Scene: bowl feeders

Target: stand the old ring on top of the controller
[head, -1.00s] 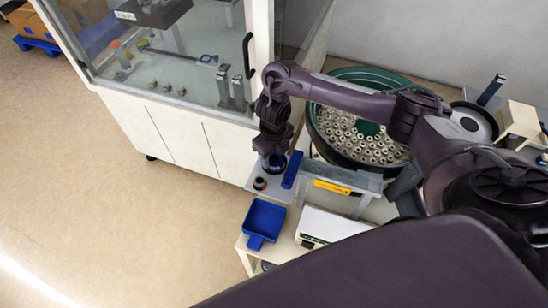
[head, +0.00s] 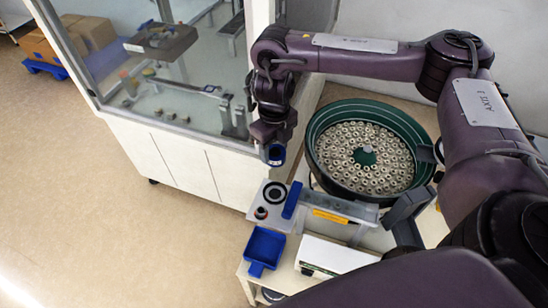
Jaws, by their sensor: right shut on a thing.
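My right gripper (head: 273,155) is shut on a small dark, bluish round piece, which I take to be the old ring (head: 276,153). It is held in the air above and behind a grey plate (head: 262,225), clear of it. On the plate are a black circle with a pale centre (head: 275,192) and a small dark knob with a reddish rim (head: 261,212). A white box (head: 335,256) in front of the feeder is probably the controller; its top looks bare. My left gripper is not in view.
A green bowl feeder (head: 318,124) full of small rings stands at right. A blue bar (head: 293,200) and an orange-yellow strip (head: 331,216) lie near its track. A blue scoop tray (head: 264,248) sits in front. A glazed cabinet (head: 180,150) stands at left.

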